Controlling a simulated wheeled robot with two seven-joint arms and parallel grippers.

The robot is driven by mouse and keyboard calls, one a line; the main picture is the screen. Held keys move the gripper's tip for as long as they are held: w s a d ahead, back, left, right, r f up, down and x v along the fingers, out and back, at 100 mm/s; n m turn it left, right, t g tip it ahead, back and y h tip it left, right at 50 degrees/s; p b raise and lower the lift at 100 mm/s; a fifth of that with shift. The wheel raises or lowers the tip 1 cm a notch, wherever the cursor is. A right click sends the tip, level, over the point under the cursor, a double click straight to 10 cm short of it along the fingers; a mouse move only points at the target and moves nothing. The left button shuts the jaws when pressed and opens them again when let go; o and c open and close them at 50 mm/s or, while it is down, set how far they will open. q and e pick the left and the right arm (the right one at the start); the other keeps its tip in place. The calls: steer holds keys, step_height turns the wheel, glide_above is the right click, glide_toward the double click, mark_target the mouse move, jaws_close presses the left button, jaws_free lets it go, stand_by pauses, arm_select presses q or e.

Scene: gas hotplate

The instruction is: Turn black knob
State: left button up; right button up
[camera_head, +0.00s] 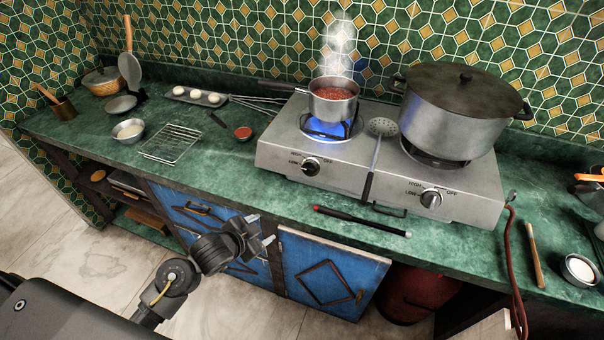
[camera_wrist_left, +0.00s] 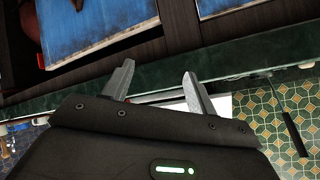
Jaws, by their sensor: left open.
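The gas hotplate (camera_head: 330,180) is a silver two-burner stove on the green counter. Its left black knob (camera_head: 311,165) is below a pot on a blue flame. Its right black knob (camera_head: 431,200) is below the large lidded pot. Both have a silver rim and LOW, HIGH and OFF markings. My left gripper (camera_head: 266,229) is open and empty in front of the counter, below and left of the left knob, touching neither knob. In the left wrist view, its two fingers (camera_wrist_left: 157,78) are spread before the counter edge; no knob can be made out. My right gripper is not in view.
A saucepan (camera_head: 333,108) of red food steams on the lit left burner. A large lidded pot (camera_head: 455,125) covers the right one. A skimmer (camera_head: 381,127) leans between them. A red-and-black rod (camera_head: 360,220) lies along the front. A blue cabinet door (camera_head: 330,272) stands ajar below.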

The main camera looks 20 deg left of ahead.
arm_select(q)
step_height(320, 180, up, 9)
steer(key=w+d+m+t+h, duration=0.1)
steer(key=w+m+t+h, duration=0.1)
steer(key=m, duration=0.1)
steer(key=m+h, duration=0.3)
glide_toward(304, 170)
steer(key=shift+t, duration=0.3)
steer(key=x, duration=0.6)
steer(key=p+x, duration=0.1)
steer(key=x, duration=0.2)
steer(key=shift+f, duration=0.3)
steer(key=shift+c, duration=0.5)
steer(key=c, duration=0.9)
steer(key=shift+m+y, duration=0.3)
